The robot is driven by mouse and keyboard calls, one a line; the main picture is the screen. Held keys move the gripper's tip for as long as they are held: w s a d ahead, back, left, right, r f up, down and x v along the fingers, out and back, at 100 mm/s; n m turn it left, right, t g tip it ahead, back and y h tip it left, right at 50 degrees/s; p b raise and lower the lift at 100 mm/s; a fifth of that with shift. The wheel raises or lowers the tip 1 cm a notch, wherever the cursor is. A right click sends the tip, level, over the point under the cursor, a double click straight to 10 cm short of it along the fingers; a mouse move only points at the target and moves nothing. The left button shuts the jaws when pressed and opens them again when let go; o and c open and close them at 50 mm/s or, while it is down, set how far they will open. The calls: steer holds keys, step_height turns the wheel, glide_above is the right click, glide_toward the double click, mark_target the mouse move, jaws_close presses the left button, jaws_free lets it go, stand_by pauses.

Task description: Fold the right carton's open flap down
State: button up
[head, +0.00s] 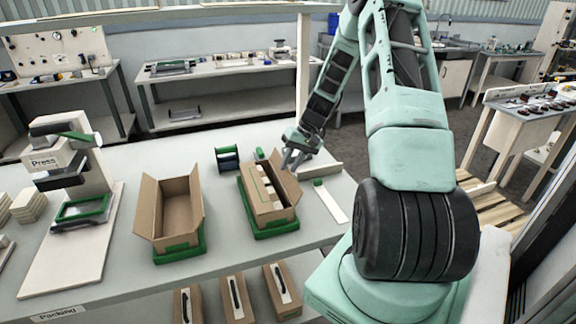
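The right carton (272,212) is brown cardboard and sits in a green tray (246,215) on the grey packing bench. A brown flap (287,180) stands up on its right side. Its left side looks lower, and pale items (267,187) show through the gap along the middle. My gripper (292,162) is just beyond the carton's far right corner, close to the raised flap. Its two fingers point down and look apart, with nothing visible between them. I cannot tell whether a finger touches the flap.
The left carton (178,215) stands open and empty-looking in its own green tray. A dark blue and green holder (227,158) is behind the cartons. A white strip (331,200) lies to the right. A press (70,165) stands left. Handled cartons (233,300) are below the front edge.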

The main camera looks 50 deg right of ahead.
steer(key=shift+x, duration=1)
jaws_close()
steer(key=shift+r, duration=0.1)
